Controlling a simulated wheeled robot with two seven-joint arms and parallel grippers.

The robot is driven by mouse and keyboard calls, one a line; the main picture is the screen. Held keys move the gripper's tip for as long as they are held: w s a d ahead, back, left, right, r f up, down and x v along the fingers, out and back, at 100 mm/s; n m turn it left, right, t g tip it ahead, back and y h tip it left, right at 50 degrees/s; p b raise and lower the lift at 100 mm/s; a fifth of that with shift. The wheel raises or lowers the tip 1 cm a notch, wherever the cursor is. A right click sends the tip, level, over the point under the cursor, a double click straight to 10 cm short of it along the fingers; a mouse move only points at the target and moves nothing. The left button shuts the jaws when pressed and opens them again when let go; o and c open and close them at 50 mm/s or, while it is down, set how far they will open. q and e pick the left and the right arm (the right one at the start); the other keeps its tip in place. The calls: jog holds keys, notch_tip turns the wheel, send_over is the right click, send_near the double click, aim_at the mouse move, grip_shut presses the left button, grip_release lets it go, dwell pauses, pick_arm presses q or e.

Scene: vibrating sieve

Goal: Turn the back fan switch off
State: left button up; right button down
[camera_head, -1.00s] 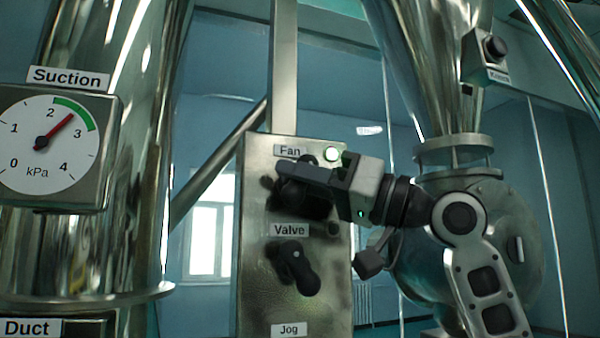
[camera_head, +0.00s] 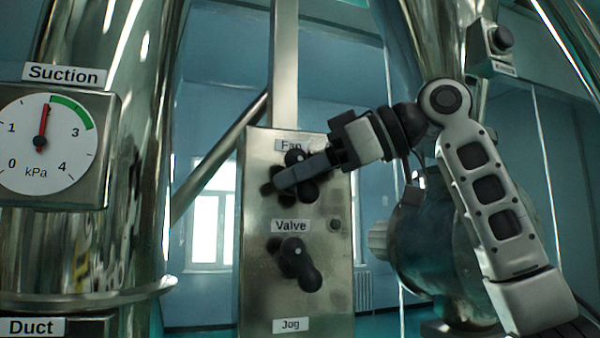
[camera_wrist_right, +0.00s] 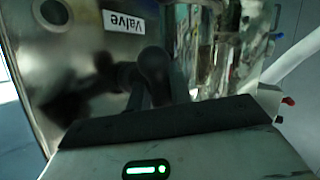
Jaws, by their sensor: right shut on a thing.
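The fan switch, a black rotary handle (camera_head: 308,191), sits under the Fan label (camera_head: 290,145) on the upper part of the metal panel. My right gripper (camera_head: 290,177) reaches across it from the right and is shut on it; its finger hides the handle's middle. In the right wrist view the dark handle (camera_wrist_right: 153,66) stands just beyond the gripper body, with the Valve label upside down above it. The fan lamp seen earlier is hidden behind the gripper. My left gripper is not in view.
The valve handle (camera_head: 296,265) is lower on the panel (camera_head: 262,300), above the Jog label (camera_head: 290,325). The suction gauge (camera_head: 42,150) at left reads a little over 2 kPa. A large steel duct (camera_head: 125,230) stands left of the panel.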

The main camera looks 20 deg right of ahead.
jog(key=shift+n+h, duration=0.3)
jog(key=shift+h, duration=0.4)
jog(key=c, duration=1.6)
grip_release()
jog(key=shift+o, duration=0.2)
jog(key=v, duration=1.6)
jog(key=shift+r, duration=0.15)
jog(key=shift+w+a, duration=0.1)
jog(key=shift+w, duration=0.05)
